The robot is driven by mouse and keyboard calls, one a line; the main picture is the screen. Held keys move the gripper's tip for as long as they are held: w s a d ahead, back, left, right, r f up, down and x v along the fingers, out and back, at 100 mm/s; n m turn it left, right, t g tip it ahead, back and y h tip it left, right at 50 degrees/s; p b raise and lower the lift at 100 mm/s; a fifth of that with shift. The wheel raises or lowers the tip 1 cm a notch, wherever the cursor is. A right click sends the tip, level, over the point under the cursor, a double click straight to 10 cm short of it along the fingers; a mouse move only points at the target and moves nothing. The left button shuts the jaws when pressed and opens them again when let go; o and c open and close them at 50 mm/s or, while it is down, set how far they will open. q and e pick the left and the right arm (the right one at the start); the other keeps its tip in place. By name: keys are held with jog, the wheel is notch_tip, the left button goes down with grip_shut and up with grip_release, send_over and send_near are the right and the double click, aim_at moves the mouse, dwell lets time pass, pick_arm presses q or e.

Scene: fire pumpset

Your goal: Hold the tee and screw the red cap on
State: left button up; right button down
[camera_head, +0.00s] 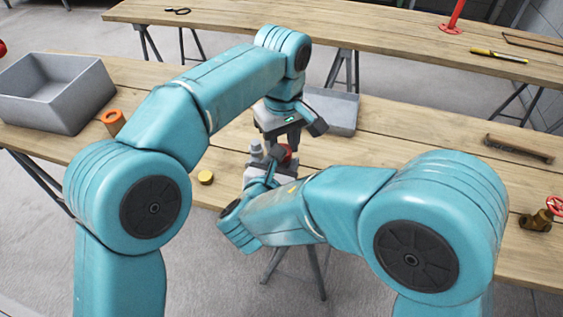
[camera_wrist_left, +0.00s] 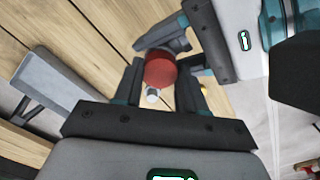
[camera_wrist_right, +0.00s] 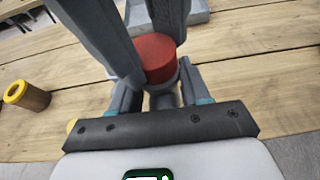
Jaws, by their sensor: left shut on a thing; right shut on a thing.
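The red cap (camera_wrist_right: 157,57) sits at the top of a grey tee (camera_wrist_right: 166,98) between my grippers; whether its thread is engaged cannot be told. My left gripper (camera_wrist_left: 158,82) reaches down from above and is shut on the red cap, which also shows in the left wrist view (camera_wrist_left: 160,70). My right gripper (camera_wrist_right: 160,88) comes in from the side, lower down, and is shut on the tee. In the head view the cap (camera_head: 285,154) shows only as a small red patch, and the fingers hide most of the tee.
On the wooden bench (camera_head: 410,140) stand a grey bin (camera_head: 55,95), an orange ring-shaped piece (camera_head: 113,121) and a yellow round piece (camera_head: 205,177) at left. A grey tray (camera_head: 335,110) lies behind my grippers.

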pick_arm(q)
jog(key=o, duration=1.2)
jog(key=shift+o, duration=0.2)
jog(key=shift+r, duration=3.8)
